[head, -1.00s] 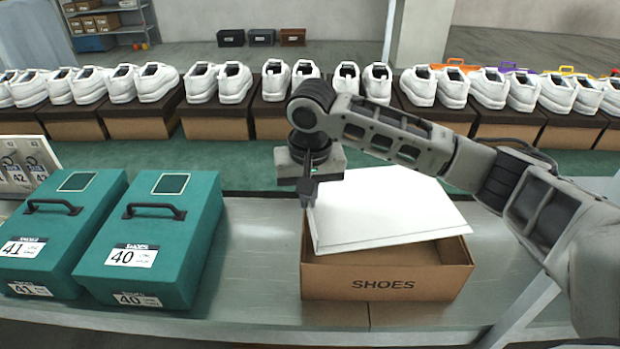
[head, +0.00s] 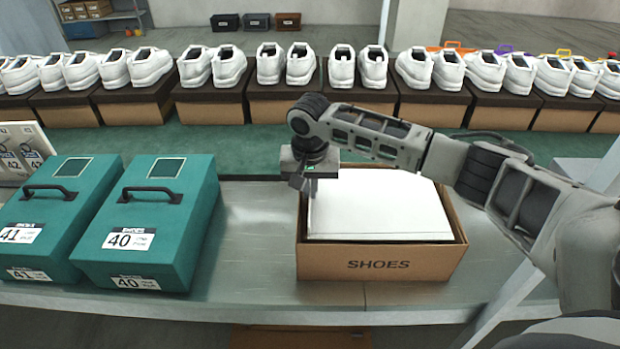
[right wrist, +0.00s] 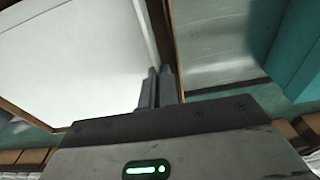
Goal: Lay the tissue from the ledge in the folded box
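The tissue (head: 375,212) is a flat white sheet inside the open brown box (head: 380,264) marked SHOES, nearly level and just below the rim. My right gripper (head: 309,190) is over the box's back left corner, fingers pointing down. In the right wrist view the fingers (right wrist: 160,88) are close together at the tissue's edge (right wrist: 80,60), beside the box wall (right wrist: 160,28), and look shut on it. The fingertips are partly hidden. What lies under the tissue is hidden. My left gripper is not in view.
Two teal boxes with black handles, labelled 41 (head: 55,215) and 40 (head: 150,225), stand left of the brown box on the metal table (head: 245,245). Behind is a row of white shoes (head: 215,65) on boxes. Bare metal lies between the teal and brown boxes.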

